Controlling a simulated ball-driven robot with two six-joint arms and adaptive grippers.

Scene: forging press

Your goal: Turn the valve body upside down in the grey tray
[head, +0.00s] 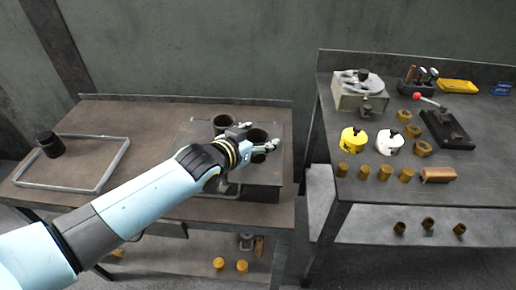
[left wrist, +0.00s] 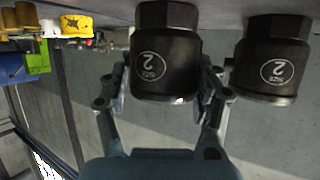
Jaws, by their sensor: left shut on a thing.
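The grey tray (head: 95,184), a thin light-grey frame, lies on the left table. A black valve body (head: 51,145) stands at its rear left corner, narrower end up. Two similar black cup-shaped bodies are at a dark block on the same table. My left gripper (head: 257,146) is shut on the right one (head: 257,136), also the left one in the left wrist view (left wrist: 166,65), marked "SIZE 2". The other (head: 222,123) is beside it, apart, and shows at the right in the wrist view (left wrist: 268,70). The held one's base is hidden in the head view.
The dark block (head: 262,182) stands at the table's right end. A gap separates this table from the right bench (head: 322,200), which holds yellow and white pots (head: 354,140), brass pieces (head: 384,173) and a grey machine (head: 350,95). Bare tabletop (head: 150,135) lies between tray and block.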

